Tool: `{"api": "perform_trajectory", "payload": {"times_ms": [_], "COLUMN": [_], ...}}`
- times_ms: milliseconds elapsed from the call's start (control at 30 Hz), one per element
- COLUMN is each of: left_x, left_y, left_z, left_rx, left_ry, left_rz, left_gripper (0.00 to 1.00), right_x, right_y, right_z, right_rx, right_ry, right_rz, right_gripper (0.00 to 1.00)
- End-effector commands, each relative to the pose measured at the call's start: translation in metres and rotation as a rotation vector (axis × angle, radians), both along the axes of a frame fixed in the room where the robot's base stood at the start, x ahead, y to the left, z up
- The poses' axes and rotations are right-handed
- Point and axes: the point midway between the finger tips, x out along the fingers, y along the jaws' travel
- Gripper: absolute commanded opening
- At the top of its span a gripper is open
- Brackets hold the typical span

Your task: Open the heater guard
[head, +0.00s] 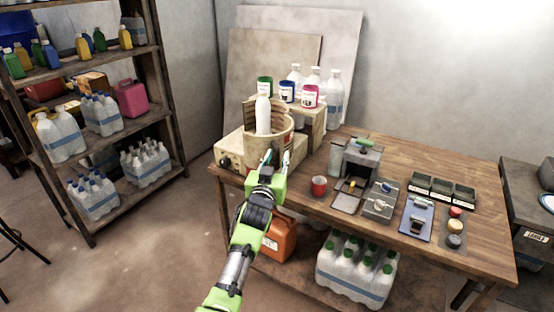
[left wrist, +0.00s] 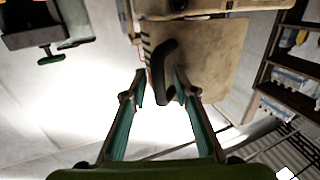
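The heater is a tan box (head: 231,150) with a knob, at the left end of the wooden table. On it stands a curved tan guard (head: 281,124) around a white bottle (head: 263,114). In the left wrist view a tan panel (left wrist: 215,55) bears a dark curved handle (left wrist: 164,62), which I take to be the guard's. My left gripper (head: 276,158) is at the front of the guard. In the left wrist view its teal fingers (left wrist: 160,87) are apart, with the handle's end between or just beyond the tips; contact is unclear. My right gripper is not in view.
A red cup (head: 319,186) and a grey device (head: 357,164) stand right of the heater. Labelled jars (head: 287,92) and clear bottles stand on a wooden box behind. An orange canister (head: 280,240) is below the table. A shelf rack (head: 165,75) stands left, with open floor between.

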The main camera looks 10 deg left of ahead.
Motion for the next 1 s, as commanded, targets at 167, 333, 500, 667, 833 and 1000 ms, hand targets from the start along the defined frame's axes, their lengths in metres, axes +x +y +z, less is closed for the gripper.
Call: {"api": "perform_trajectory", "payload": {"times_ms": [167,333,500,667,833,1000], "left_x": [-0.001,-0.011,-0.034,-0.06,-0.089,-0.109], "left_y": [0.0,0.002,0.003,0.006,0.009,0.011], "left_z": [-0.001,-0.002,-0.002,-0.002,-0.002,-0.002], "left_rx": [-0.002,-0.002,-0.001,-0.002,-0.002,-0.001], "left_ry": [0.001,0.002,0.002,0.002,0.003,0.002], "left_rz": [0.0,0.001,0.0,0.0,-0.001,0.0], "left_gripper": [0.27,0.27,0.27,0.27,0.27,0.27], "right_x": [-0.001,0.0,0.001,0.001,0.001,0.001], "right_y": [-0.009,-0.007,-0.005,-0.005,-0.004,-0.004], "right_z": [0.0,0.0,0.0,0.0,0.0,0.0], "right_rx": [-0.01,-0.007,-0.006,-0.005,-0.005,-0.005], "right_ry": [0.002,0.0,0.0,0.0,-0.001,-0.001], "right_rz": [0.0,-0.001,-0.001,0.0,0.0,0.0], "right_gripper": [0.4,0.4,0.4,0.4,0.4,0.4]}}
